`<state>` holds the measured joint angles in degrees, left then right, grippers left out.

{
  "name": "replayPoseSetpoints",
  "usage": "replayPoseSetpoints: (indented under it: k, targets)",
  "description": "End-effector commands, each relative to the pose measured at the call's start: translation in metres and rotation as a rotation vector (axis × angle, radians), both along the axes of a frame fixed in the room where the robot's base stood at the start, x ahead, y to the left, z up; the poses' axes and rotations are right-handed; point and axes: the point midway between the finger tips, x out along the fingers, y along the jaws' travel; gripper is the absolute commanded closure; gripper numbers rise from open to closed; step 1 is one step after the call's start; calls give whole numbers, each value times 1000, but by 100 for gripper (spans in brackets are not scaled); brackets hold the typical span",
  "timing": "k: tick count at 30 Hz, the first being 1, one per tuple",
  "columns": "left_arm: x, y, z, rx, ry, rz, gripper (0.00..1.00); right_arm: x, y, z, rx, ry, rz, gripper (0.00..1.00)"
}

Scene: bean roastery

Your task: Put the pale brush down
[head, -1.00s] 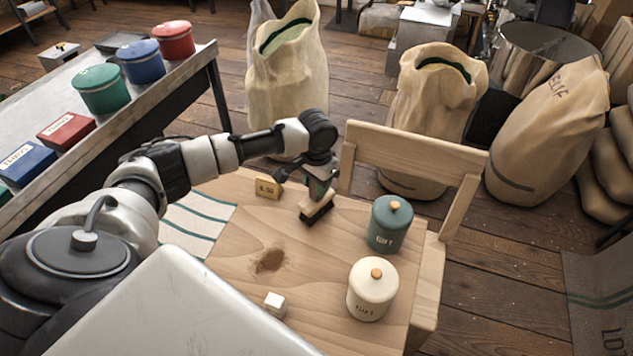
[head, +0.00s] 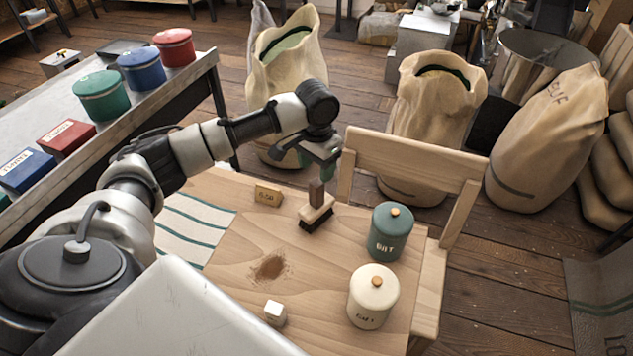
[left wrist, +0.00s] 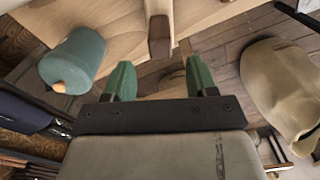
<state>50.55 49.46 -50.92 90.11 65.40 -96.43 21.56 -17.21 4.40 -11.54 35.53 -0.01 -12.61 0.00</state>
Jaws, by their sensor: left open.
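The pale brush (head: 317,211) stands on the wooden table, dark bristles down and its brown handle (head: 317,192) pointing up. My left gripper (head: 318,160) is open and empty just above the handle, apart from it. In the left wrist view the green fingers (left wrist: 158,82) are spread, and the brush handle (left wrist: 160,38) shows beyond them. A patch of brown grounds (head: 270,267) lies on the table in front of the brush. My right gripper is not in view.
A teal canister (head: 390,235) and a cream canister (head: 372,300) stand at the table's right. A small tag (head: 268,195), a white cube (head: 275,312) and a striped cloth (head: 190,225) are also on it. A chair back (head: 415,155) rises behind the table.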

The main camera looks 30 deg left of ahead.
Motion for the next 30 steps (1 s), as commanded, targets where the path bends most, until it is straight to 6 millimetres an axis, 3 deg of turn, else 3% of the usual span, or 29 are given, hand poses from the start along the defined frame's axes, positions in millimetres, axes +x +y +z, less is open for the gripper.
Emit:
replayPoseSetpoints:
  k: [3,9,30]
  targets:
    - [0,0,21,0,-2,0,43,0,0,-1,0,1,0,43]
    - [0,0,38,-1,-1,1,43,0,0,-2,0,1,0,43]
    - [0,0,40,0,1,1,43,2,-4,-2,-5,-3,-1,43]
